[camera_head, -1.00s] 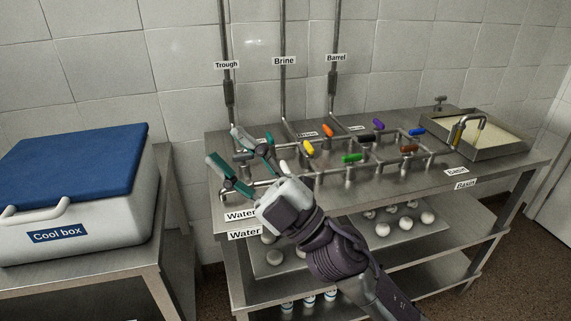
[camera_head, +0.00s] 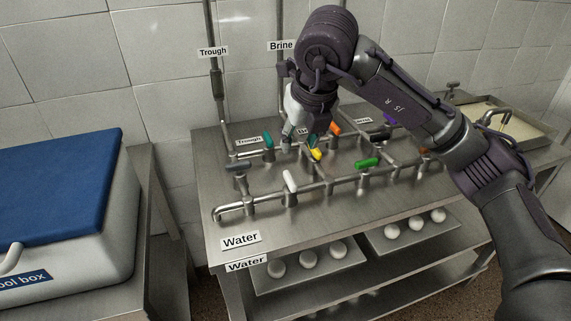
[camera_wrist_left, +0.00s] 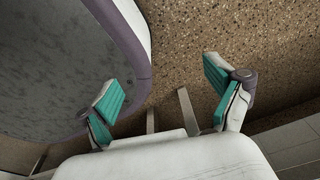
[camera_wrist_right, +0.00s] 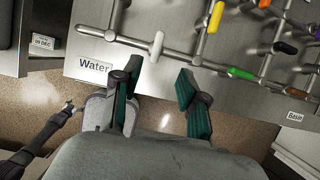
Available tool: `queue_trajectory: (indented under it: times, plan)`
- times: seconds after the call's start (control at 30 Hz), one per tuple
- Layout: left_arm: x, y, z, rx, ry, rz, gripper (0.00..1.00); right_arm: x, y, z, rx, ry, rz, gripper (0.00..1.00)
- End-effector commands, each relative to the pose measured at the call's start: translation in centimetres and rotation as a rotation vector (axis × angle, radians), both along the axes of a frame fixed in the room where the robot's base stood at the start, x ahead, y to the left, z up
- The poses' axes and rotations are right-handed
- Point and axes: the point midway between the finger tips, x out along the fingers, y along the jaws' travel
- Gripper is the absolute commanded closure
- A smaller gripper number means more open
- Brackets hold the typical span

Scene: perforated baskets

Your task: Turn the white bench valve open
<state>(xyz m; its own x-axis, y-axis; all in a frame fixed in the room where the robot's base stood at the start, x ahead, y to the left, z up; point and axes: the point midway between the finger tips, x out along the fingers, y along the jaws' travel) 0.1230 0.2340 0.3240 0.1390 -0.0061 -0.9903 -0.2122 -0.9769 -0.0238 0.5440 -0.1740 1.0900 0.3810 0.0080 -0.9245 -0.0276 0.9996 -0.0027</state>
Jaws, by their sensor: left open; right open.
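The white valve handle (camera_head: 290,181) stands on the front pipe of the steel bench, between a dark handle at left and a green one at right. It lies crosswise to that pipe. My right gripper (camera_head: 300,138) is open and empty, pointing down above the bench behind the white handle in the head view. In the right wrist view the white handle (camera_wrist_right: 156,45) lies beyond the gap between the open fingers (camera_wrist_right: 158,85), apart from them. My left gripper (camera_wrist_left: 160,85) is open and empty over the floor; it is outside the head view.
Nearby handles are dark (camera_head: 238,166), teal (camera_head: 267,140), yellow (camera_head: 316,154), green (camera_head: 367,162) and orange (camera_head: 334,128). A Water label (camera_head: 240,240) sits at the bench's front left. A blue-lidded cool box (camera_head: 60,195) stands at left. My right arm hides part of the pipework.

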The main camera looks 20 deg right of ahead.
Motion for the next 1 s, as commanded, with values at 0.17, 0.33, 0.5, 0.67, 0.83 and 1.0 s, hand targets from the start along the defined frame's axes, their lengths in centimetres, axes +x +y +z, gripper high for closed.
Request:
queue_trajectory:
  times: [0.17,0.33,0.5,0.67,0.83,1.0]
  plan:
    - [-4.3,0.2,0.0,0.004,0.062,0.000,0.08,1.0,0.0,-2.7,-0.001,0.007,0.002,0.57]
    - [-6.3,0.3,0.4,0.007,0.092,0.000,0.08,2.4,0.1,-6.2,0.001,0.007,0.003,0.57]
    - [-4.7,0.2,0.8,0.006,0.067,0.000,0.08,3.6,0.2,-9.3,0.001,0.006,0.005,0.57]
    - [-2.3,0.0,1.2,0.001,0.032,0.000,0.08,4.5,0.3,-11.3,0.002,0.004,0.005,0.57]
    - [-2.5,0.0,1.2,0.001,0.034,0.000,0.08,4.9,0.3,-12.2,0.002,0.002,0.007,0.57]
    - [-3.5,0.1,1.1,0.002,0.049,0.000,0.08,4.9,0.3,-12.4,0.001,0.001,0.007,0.57]
